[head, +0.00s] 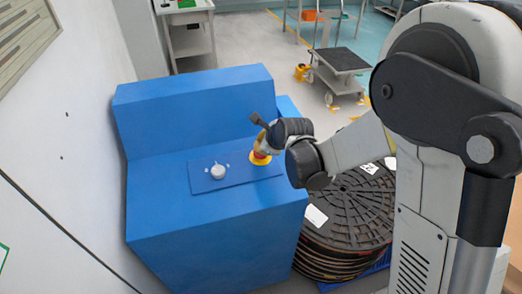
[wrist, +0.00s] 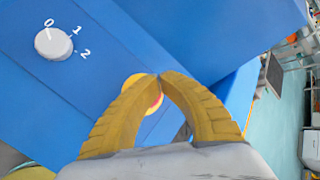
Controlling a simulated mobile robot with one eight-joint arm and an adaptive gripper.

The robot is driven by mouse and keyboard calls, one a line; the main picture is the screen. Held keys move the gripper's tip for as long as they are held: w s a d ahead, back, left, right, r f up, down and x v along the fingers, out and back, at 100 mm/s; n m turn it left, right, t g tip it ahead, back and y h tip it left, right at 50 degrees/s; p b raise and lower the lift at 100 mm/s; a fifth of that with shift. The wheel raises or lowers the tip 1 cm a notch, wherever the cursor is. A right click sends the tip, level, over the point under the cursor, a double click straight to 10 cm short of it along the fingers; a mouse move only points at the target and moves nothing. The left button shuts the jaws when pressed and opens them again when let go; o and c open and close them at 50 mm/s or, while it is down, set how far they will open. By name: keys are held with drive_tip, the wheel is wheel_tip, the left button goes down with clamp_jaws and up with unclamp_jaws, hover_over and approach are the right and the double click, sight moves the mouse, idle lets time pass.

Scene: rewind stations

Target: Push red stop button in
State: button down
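The red stop button (head: 260,155) sits on a yellow round base (head: 260,161) at the right end of the panel on the blue console (head: 185,220). My gripper (head: 261,143) is right at the button in the head view and covers part of it. In the wrist view, the two yellow fingers of my gripper (wrist: 161,76) have their tips together, with nothing seen held between them. The yellow base (wrist: 130,82) and a bit of the red button (wrist: 156,103) show behind the fingers. I cannot tell whether the fingers touch the button or how far in it is.
A white rotary knob (wrist: 53,44) marked 0, 1, 2 is on the same panel, left of the button. A stack of dark round reels (head: 345,215) stands right of the console.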

drive_tip(key=shift+f+b, duration=0.6)
idle(0.7)
drive_tip(key=shift+r, duration=0.1)
drive_tip(key=shift+r+p, duration=0.7)
drive_tip(key=shift+r, duration=0.3)
drive_tip(key=shift+s+d+r+p, duration=0.1)
drive_tip(key=shift+s+r+p, duration=0.1)
drive_tip(key=shift+r+p, duration=0.85)
drive_tip(key=shift+s+r+p, duration=0.2)
drive_tip(key=shift+r+p, duration=0.45)
drive_tip(key=shift+r, duration=0.8)
drive_tip(key=shift+f, duration=0.1)
